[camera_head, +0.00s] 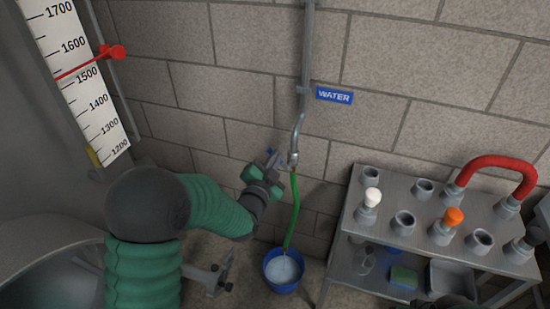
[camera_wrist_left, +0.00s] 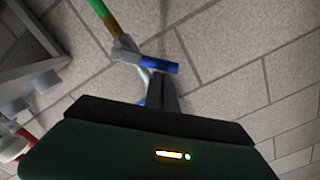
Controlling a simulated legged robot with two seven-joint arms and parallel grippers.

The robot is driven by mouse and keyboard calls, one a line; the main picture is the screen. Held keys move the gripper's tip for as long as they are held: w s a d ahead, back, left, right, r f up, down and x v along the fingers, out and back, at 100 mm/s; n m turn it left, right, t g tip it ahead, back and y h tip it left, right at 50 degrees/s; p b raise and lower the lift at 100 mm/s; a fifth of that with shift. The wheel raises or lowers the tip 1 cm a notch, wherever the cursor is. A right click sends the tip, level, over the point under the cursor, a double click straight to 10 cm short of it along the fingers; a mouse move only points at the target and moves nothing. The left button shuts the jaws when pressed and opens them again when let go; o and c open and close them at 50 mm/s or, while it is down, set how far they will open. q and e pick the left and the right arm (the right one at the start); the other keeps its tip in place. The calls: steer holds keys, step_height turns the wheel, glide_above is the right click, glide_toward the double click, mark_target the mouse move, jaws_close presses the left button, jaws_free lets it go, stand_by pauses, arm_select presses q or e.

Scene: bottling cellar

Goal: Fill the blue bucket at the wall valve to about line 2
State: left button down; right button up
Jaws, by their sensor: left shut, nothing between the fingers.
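The blue bucket (camera_head: 283,286) stands on the floor against the wall, with pale, foamy-looking liquid inside; its lines cannot be read. A green hose (camera_head: 294,215) hangs from the wall valve (camera_head: 293,159) down into the bucket. The valve's blue handle (camera_head: 269,152) sticks out to the side; it also shows in the left wrist view (camera_wrist_left: 160,68). My left gripper (camera_head: 275,161) is shut and empty, its fingertips close beside the valve handle; I cannot tell whether they touch it. Whether water is flowing is hidden by the hose. My right gripper is not in view.
A blue WATER sign (camera_head: 334,96) is on the wall right of the pipe (camera_head: 308,45). A grey bench (camera_head: 385,243) with fittings and a red curved hose (camera_head: 495,165) stands to the right. A gauge board (camera_head: 75,80) with a red pointer (camera_head: 112,52) is at left.

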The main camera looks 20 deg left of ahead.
arm_select(q)
steer(key=shift+a+f+n, duration=0.2)
steer(key=shift+a+n, duration=0.05)
steer(key=shift+n, duration=0.15)
steer(key=a+f+n+b, duration=0.1)
steer(key=n, duration=0.1)
steer(key=a+f+n+b, duration=0.1)
steer(key=n, duration=0.1)
steer(key=a+f+n+b, duration=0.1)
steer(key=n, duration=0.1)
steer(key=shift+f+h, duration=0.3)
steer(key=shift+f, duration=0.15)
stand_by(0.6)
